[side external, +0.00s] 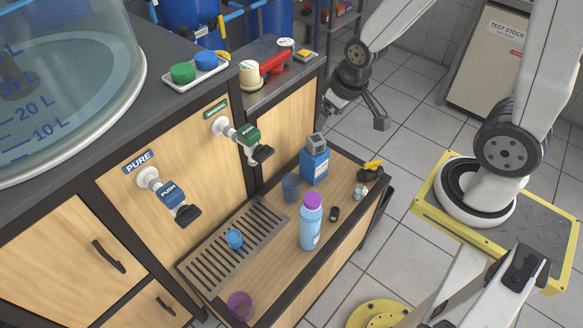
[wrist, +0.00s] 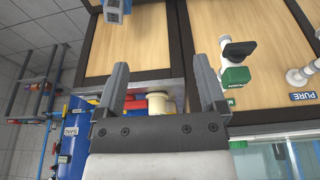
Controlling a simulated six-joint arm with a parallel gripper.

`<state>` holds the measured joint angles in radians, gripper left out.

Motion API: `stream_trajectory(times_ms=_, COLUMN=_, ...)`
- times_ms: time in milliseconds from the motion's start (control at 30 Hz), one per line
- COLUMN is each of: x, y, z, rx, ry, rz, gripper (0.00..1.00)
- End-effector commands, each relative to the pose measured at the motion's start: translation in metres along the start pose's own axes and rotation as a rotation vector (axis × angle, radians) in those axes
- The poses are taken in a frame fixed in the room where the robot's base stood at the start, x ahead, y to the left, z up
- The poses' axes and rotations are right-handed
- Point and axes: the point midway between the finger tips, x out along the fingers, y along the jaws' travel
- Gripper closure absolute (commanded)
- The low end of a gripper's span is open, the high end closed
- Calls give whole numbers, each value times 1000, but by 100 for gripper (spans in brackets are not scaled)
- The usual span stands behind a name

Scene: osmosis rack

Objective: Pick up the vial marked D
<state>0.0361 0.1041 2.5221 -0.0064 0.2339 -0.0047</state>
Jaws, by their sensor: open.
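No vial with a readable D shows in either view. A small pale blue and white item (side external: 358,191), too small to identify, sits near the right end of the wooden bench (side external: 345,222). My gripper (side external: 355,112) is open and empty, above and behind the bench's far end, well apart from that item. In the wrist view its two fingers (wrist: 160,65) stand wide apart with nothing held between them. They point toward the wooden cabinet front.
On the bench stand a blue bottle with a purple cap (side external: 310,225), a blue box-shaped container (side external: 314,163), a blue cup (side external: 291,187) and a purple cup (side external: 239,306).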

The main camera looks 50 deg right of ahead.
Motion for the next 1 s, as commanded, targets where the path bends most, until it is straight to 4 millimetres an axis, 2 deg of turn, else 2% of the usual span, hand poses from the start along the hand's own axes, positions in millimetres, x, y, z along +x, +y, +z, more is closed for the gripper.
stream_trajectory(times_ms=300, x=54, y=29, z=-29, rx=54, ry=103, rz=28, gripper=10)
stream_trajectory(times_ms=500, x=90, y=50, z=-40, rx=86, ry=175, rz=48, gripper=10)
stream_trajectory(times_ms=733, x=132, y=74, z=-44, rx=123, ry=258, rz=72, gripper=10)
stream_trajectory(times_ms=1000, x=179, y=102, z=-37, rx=164, ry=354, rz=103, gripper=10)
